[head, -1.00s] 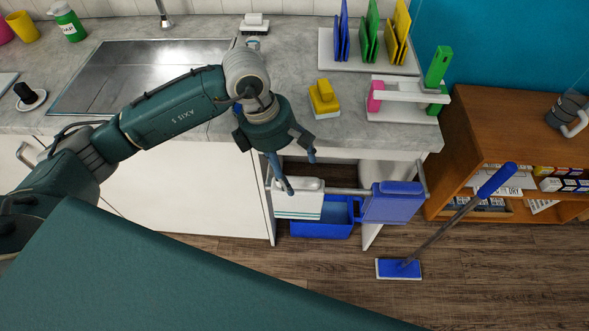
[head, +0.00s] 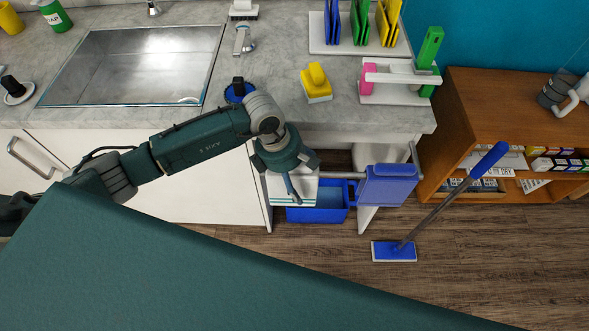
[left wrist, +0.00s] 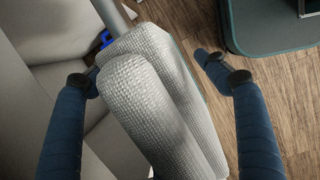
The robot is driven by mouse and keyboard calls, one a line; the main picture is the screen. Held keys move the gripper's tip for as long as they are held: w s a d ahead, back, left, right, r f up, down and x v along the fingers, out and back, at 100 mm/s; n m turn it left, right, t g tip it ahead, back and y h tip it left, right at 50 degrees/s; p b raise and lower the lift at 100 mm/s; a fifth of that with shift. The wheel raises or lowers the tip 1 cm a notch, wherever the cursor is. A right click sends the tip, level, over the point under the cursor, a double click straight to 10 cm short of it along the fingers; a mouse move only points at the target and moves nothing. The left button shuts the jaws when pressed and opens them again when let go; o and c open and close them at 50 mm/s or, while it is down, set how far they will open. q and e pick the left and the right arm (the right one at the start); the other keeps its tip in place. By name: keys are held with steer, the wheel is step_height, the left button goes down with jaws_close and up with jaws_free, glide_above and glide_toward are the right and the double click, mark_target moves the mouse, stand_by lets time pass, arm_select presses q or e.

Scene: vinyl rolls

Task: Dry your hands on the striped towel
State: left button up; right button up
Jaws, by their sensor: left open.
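The striped towel (head: 277,190), white with a thin teal stripe near its lower edge, hangs over a rail at the counter's front. My left gripper (head: 296,188) is directly over it in the head view and hides part of it. In the left wrist view the towel (left wrist: 160,95) is a white, waffle-textured fold over the rail. The open fingers of my left gripper (left wrist: 148,68) stand on either side of it. The left finger is close to the towel; the right one is clear of it. My right gripper is not in view.
A blue cloth (head: 388,186) hangs on the same rail to the right. A blue bin (head: 322,213) is below. A blue-headed mop (head: 394,251) stands on the floor. A sink (head: 140,65) and a yellow sponge (head: 316,85) are on the counter, with a wooden shelf (head: 495,105) at right.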

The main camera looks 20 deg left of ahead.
arm_select(q)
steer(key=shift+d+f, duration=0.1)
steer(key=shift+f, duration=0.2)
steer(key=c, duration=1.4)
steer(key=o, duration=1.3)
